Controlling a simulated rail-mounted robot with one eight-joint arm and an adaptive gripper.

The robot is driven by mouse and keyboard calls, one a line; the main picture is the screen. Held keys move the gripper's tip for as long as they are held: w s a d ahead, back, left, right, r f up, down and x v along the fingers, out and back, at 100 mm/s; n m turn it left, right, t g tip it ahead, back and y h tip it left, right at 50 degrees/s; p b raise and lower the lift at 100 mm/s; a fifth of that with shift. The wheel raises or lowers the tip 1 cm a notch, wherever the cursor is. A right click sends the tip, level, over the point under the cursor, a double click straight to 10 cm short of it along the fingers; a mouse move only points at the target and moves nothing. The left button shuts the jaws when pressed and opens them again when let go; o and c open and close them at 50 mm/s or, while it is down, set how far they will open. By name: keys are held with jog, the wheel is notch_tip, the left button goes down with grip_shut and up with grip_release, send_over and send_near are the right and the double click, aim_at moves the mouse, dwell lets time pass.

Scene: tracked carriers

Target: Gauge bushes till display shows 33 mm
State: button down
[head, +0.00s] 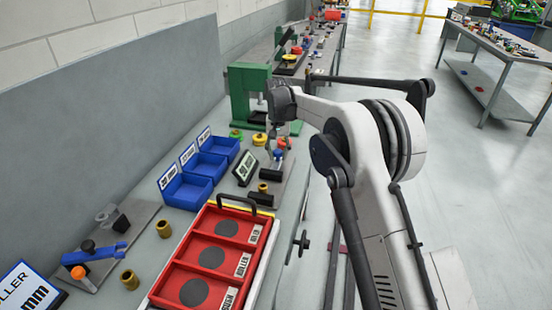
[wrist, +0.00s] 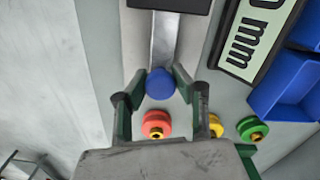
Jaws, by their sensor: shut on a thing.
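My gripper (wrist: 158,90) has its fingers on either side of a round blue knob (wrist: 160,83) and is shut on it. In the head view my gripper (head: 279,146) is over the gauge, with the blue knob (head: 279,156) below it. A small tilted display (head: 246,167) stands left of the gauge; the wrist view shows part of it (wrist: 256,38), reading "0 mm" with its edge cut off. A brass bush (head: 263,187) sits on a black block of the gauge. Two more brass bushes, one (head: 164,229) and another (head: 129,280), stand on the bench.
Blue bins (head: 188,190) with white labels stand at the bench's left. A red tray (head: 179,262) with compartments and a handle lies in front. A blue-handled clamp (head: 94,256) is at the left. A green press (head: 240,97) stands behind. Red, yellow and green knobs are close to the gripper.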

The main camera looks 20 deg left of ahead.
jog(key=shift+w+r, duration=0.1)
jog(key=shift+w, duration=0.05)
jog(key=c, duration=1.3)
grip_release()
jog(key=shift+w, duration=0.15)
jog(key=shift+c, duration=0.2)
notch_tip(320, 180, up, 12)
jog(key=shift+d, duration=0.1)
